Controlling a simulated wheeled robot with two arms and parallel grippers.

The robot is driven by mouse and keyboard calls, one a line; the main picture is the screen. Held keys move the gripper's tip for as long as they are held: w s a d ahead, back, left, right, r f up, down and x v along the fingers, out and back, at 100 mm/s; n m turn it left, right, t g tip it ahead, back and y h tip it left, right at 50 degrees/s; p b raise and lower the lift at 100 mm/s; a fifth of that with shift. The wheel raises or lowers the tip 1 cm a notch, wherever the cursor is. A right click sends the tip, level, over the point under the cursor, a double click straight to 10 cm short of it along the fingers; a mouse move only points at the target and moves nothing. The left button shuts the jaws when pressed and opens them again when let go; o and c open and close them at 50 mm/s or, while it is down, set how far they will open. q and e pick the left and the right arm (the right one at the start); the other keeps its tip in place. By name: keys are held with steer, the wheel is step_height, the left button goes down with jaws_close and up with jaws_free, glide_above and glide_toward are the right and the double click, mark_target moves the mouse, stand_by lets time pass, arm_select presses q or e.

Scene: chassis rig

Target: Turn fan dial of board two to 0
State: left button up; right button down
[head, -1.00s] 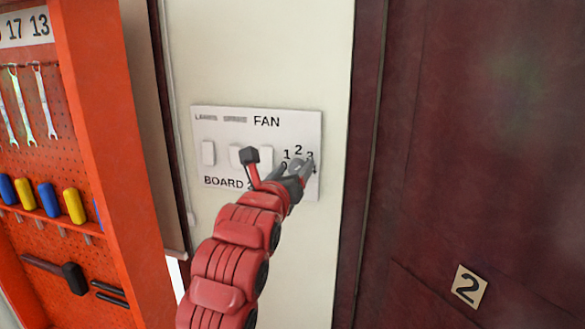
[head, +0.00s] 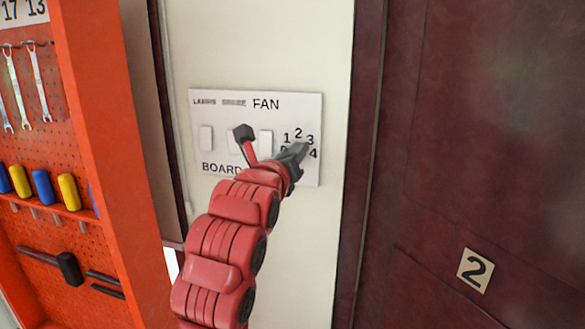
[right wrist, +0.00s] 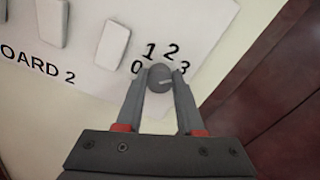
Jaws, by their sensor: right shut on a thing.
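The white switch board (head: 215,112) is on the cream wall, lettered "FAN" and "BOARD", with "BOARD 2" readable in the right wrist view. The fan dial (right wrist: 159,77) is a small round grey knob ringed by numbers; 0, 1, 2 and 3 show in the wrist view, and 4 shows in the head view. A small light mark is on the knob, but its setting is hard to read. My right gripper (right wrist: 159,80) is shut on the dial, one finger on each side. In the head view my right gripper (head: 295,153) hides the dial. My left gripper is out of view.
White rocker switches (head: 206,138) sit left of the dial, partly behind my right arm. An orange pegboard (head: 90,150) with tools stands at the left. A dark red door (head: 480,130) with a "2" plate (head: 474,270) is at the right.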

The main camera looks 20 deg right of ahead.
steer(key=shift+f+n+b, duration=0.2)
steer(key=shift+n+b, duration=3.25)
steer(key=shift+n, duration=1.4)
steer(key=shift+f+n+b, duration=0.25)
steer(key=shift+n+b, duration=3.15)
steer(key=shift+n, duration=1.4)
steer(key=shift+f+n+b, duration=0.2)
steer(key=shift+n+b, duration=3.25)
steer(key=shift+n, duration=1.4)
steer(key=c, duration=0.5)
jaws_free()
steer(key=shift+r, duration=0.1)
steer(key=shift+s, duration=0.1)
